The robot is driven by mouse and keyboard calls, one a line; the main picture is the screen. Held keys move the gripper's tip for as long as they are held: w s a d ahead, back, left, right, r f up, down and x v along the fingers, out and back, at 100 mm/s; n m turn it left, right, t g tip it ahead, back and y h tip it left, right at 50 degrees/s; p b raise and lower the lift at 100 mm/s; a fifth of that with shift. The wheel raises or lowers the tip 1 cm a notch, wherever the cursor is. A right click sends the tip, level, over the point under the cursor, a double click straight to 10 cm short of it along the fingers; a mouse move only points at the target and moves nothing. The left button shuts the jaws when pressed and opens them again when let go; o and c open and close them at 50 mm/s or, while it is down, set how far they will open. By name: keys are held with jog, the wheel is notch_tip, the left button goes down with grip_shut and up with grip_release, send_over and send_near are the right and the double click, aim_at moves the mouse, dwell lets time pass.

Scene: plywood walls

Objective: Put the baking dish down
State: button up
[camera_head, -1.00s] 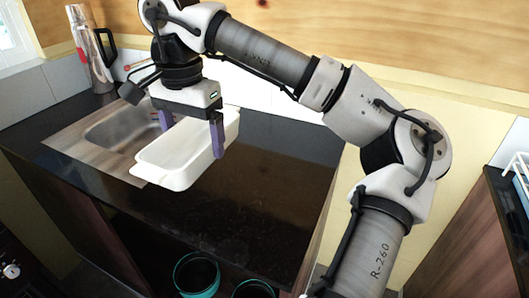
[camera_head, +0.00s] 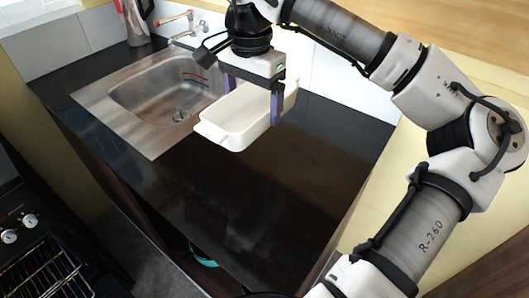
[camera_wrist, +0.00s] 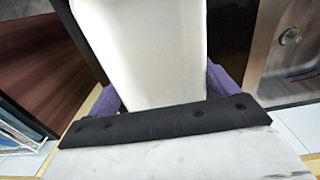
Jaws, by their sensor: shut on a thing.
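The baking dish (camera_head: 236,136) is a white, deep rectangular dish at the upper middle of the head view, over the dark countertop beside the sink. My gripper (camera_head: 250,108) is above it with its purple fingers on opposite long sides, shut on the dish. In the wrist view the dish (camera_wrist: 155,50) fills the middle, between the two purple fingers. The dish looks close to level. I cannot tell whether its base touches the counter.
The dark countertop (camera_head: 260,200) is clear in front of the dish. A steel sink (camera_head: 150,100) with a faucet (camera_head: 185,35) lies left of it. A metal flask (camera_head: 137,20) stands behind the sink. An oven rack (camera_head: 45,275) shows at lower left. A teal container (camera_head: 202,257) is below the counter edge.

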notch_tip(320, 180, down, 16)
jog(key=p, duration=0.3)
jog(key=shift+f, duration=0.2)
jog(key=shift+f, duration=0.15)
jog(key=o, duration=1.3)
